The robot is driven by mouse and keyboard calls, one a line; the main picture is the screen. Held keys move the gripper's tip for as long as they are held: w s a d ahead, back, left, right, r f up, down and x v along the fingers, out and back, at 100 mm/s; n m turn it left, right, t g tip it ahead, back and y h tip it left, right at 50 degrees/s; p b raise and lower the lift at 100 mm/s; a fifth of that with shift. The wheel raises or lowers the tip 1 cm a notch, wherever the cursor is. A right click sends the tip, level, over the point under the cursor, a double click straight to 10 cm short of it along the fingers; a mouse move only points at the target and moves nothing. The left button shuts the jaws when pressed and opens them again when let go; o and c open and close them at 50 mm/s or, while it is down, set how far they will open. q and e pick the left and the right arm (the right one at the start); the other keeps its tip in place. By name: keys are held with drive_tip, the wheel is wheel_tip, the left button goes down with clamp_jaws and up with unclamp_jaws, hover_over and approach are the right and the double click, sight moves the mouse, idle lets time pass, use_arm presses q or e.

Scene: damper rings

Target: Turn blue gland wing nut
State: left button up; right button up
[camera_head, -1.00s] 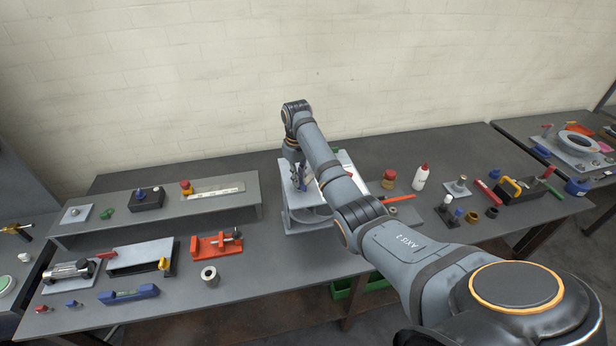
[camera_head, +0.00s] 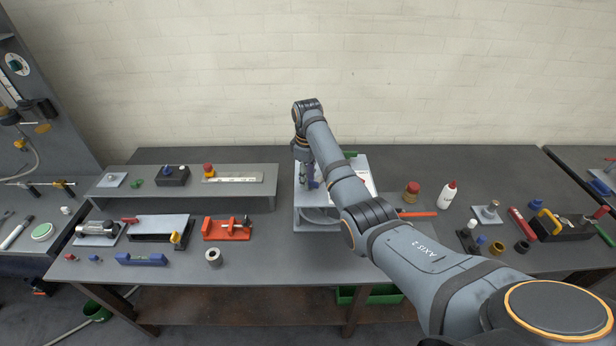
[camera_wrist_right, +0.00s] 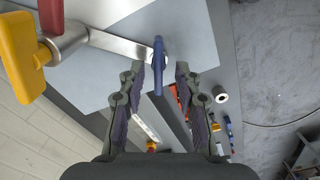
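The blue gland wing nut (camera_wrist_right: 158,62) shows in the right wrist view as a narrow blue wing at the end of a metal shaft (camera_wrist_right: 115,44). My right gripper (camera_wrist_right: 161,72) is open, its two fingertips on either side of the wing nut. In the head view my right gripper (camera_head: 306,180) points down over a grey stand (camera_head: 316,222) at the middle of the bench, and the arm partly covers the stand. The wing nut cannot be made out there. My left gripper is not in view.
A yellow handle (camera_wrist_right: 18,55) and a red part (camera_wrist_right: 51,15) sit near the shaft. A raised shelf (camera_head: 130,191) and a red vise-like fixture (camera_head: 227,229) stand left of the stand. A white bottle (camera_head: 448,195) stands to the right. Bare bench lies before the stand.

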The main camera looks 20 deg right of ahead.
drive_tip(key=shift+d, duration=0.3)
drive_tip(key=shift+r, duration=0.4)
drive_tip(key=shift+a+r, duration=0.1)
drive_tip(key=shift+r, duration=0.05)
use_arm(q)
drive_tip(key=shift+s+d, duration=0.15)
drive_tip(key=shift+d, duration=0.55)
use_arm(e)
drive_tip(key=shift+r, duration=0.45)
